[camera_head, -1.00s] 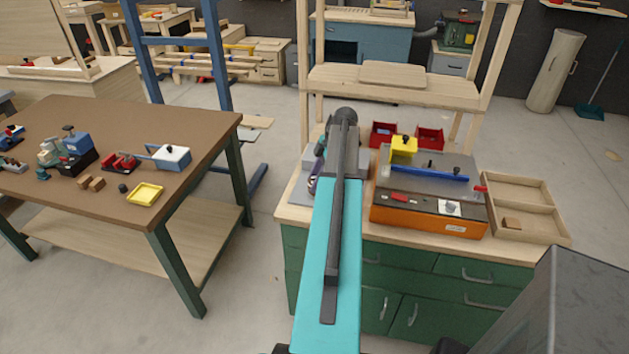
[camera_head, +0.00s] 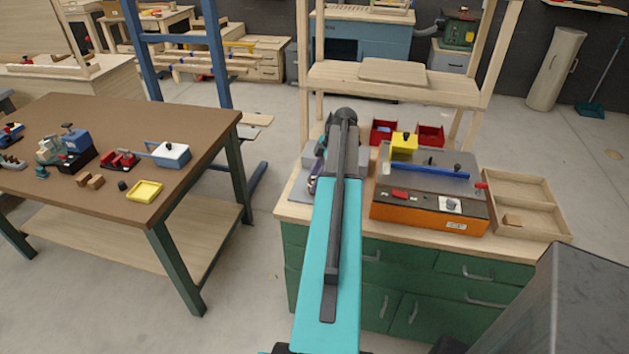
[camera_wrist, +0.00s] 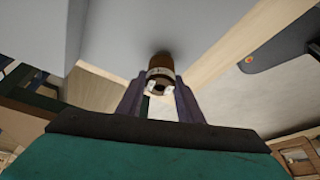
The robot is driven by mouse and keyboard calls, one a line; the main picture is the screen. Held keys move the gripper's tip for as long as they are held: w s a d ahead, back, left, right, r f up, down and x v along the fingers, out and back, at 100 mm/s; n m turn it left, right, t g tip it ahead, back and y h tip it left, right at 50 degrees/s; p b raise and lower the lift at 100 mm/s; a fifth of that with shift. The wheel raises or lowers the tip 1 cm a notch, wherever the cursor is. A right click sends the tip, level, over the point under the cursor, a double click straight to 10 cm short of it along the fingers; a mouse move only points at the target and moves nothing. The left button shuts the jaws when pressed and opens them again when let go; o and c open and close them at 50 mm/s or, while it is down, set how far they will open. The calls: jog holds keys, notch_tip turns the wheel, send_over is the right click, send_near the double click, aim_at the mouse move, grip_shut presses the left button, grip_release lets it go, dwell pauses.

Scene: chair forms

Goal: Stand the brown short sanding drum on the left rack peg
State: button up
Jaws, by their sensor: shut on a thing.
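My gripper (camera_wrist: 160,88) is in the wrist view, its two dark fingers shut on the sides of a short brown drum (camera_wrist: 159,61). The drum has a pale band and a dark hole in the end facing the camera. Its far end is close to a plain grey surface (camera_wrist: 140,22); I cannot tell whether they touch. In the head view my arm hides the gripper and the drum. A grey base (camera_head: 299,187) shows left of my arm on the green bench, with a small purple and metallic item (camera_head: 316,177) by it. I cannot make out the rack pegs.
Right of my arm, an orange machine (camera_head: 428,212) with a grey top carries a yellow block (camera_head: 404,142) and a blue bar. Two red bins (camera_head: 430,135) stand behind it. A wooden tray (camera_head: 540,215) lies at the right. A brown table (camera_head: 110,120) with several tools is left.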

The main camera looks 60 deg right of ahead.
jog(key=shift+f, duration=0.2)
jog(key=o, duration=1.7)
jog(key=shift+r, duration=0.15)
jog(key=shift+r+p, duration=1.4)
jog(key=shift+r, duration=2)
